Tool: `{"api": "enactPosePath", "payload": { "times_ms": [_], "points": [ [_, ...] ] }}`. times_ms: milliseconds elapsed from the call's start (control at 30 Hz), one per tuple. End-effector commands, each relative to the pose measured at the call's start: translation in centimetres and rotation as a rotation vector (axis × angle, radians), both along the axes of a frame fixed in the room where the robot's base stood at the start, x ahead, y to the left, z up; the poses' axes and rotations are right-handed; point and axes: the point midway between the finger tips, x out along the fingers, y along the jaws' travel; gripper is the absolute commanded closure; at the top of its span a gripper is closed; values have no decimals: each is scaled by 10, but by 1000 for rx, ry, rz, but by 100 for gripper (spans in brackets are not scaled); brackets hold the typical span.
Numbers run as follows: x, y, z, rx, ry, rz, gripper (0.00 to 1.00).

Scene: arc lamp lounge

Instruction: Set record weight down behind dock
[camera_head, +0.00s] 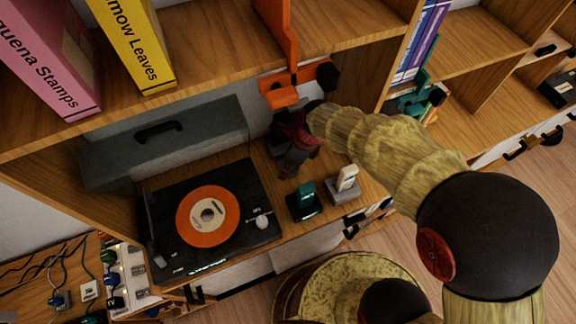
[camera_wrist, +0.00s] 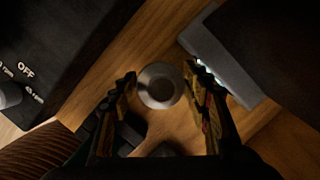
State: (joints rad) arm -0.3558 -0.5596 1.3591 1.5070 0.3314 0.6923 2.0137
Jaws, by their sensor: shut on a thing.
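My gripper (camera_head: 292,165) reaches down into the shelf bay, right of the turntable (camera_head: 160,240) with its orange record. In the wrist view, the silver, ring-topped record weight (camera_wrist: 160,86) sits between my fingers (camera_wrist: 160,78), which are shut on it. My gripper hides it in the head view. Two small docks stand near the shelf's front edge, in front of my gripper: a black dock (camera_head: 304,209) holding a teal device, and a grey dock (camera_head: 342,194) holding a cream device. I cannot tell how close the weight is to the wood.
A long grey case (camera_head: 165,143) with a black handle lies behind the turntable. An orange bracket (camera_head: 286,92) hangs at the upper shelf edge above my gripper. Pink (camera_head: 60,50) and yellow (camera_head: 135,45) binders stand on the upper shelf. Bare wood (camera_head: 262,165) shows beside my gripper.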

Motion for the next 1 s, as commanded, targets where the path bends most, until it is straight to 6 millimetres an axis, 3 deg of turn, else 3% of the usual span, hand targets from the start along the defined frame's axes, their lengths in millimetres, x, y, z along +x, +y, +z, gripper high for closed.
{"api": "enactPosePath", "payload": {
  "times_ms": [100, 967, 1000],
  "points": [
    [1, 0, -10, 1, -4, 0, 100],
    [1, 0, -22, 2, -6, 0, 100],
    [1, 0, -23, 2, -5, 0, 50]
  ]
}}
